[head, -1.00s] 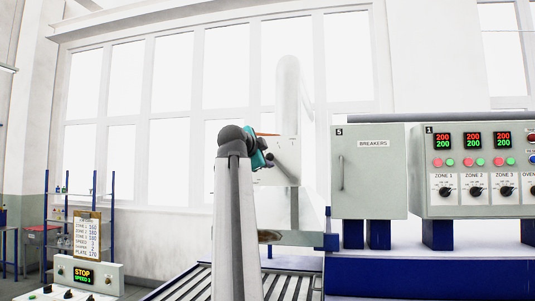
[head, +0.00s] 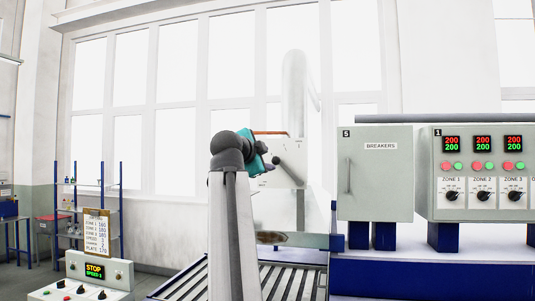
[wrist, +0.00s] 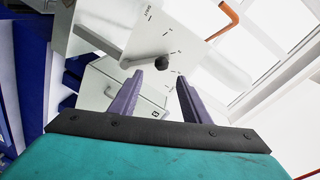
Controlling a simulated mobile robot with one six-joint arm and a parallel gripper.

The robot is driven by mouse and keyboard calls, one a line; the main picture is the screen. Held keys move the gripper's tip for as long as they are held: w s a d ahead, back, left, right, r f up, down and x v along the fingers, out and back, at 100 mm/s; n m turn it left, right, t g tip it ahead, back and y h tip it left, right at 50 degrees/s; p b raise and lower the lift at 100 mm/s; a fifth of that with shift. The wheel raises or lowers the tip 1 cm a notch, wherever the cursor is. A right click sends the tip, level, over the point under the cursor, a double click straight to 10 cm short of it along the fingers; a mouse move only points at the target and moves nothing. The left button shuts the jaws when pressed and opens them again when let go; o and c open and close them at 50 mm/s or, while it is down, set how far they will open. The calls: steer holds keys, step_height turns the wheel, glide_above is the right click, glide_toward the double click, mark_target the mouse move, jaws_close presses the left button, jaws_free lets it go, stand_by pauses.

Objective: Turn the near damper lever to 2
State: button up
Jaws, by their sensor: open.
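The damper lever is a thin light rod (wrist: 141,63) with a dark round knob (wrist: 161,62) on a pale plate (wrist: 150,38) with short scale marks. In the wrist view, my gripper (wrist: 159,76) is open, and the knob shows just past the fingertips, between them. I cannot tell how far beyond the tips it is. The fingers are not clear there.
An orange bar (wrist: 224,18) sticks out near the plate. A breaker cabinet (head: 376,185) and zone control panel (head: 480,205) stand at right. A roller bed (head: 285,272) lies below. A small panel (head: 98,272) and a settings board (head: 97,228) stand at left.

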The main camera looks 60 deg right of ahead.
steer(key=shift+p+v, duration=1.25)
steer(key=shift+v, duration=0.15)
